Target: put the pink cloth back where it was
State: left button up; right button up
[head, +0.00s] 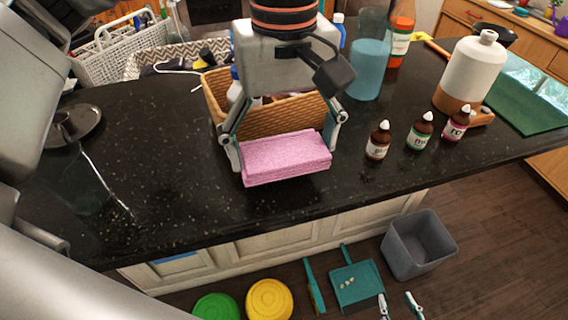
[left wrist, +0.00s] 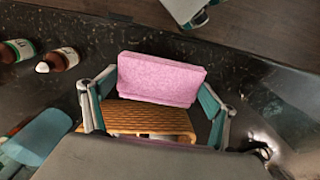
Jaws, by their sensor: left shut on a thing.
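The pink cloth (head: 286,158), a folded block, is between the fingers of my left gripper (head: 284,155), which is shut on its two ends. It is over the front part of the dark counter, just in front of the wicker basket (head: 272,117); I cannot tell whether it touches the counter. The left wrist view also shows the cloth (left wrist: 161,80) between the fingers, with the basket (left wrist: 150,118) beside it. My right gripper (head: 399,306) shows only its fingertips, apart and empty, low in front of the counter.
Several small dropper bottles (head: 378,141) stand right of the cloth. A clear glass (head: 75,180) is at left. A grey bin (head: 418,246) and teal dustpan (head: 356,282) are on the floor.

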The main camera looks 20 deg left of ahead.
aim_at(284, 181)
pick_arm(q)
jog(key=shift+f, duration=2.15)
jog(key=shift+f, duration=0.1)
jog(key=o, duration=1)
notch_tip(284, 181, up, 12)
jog(key=shift+r, duration=0.15)
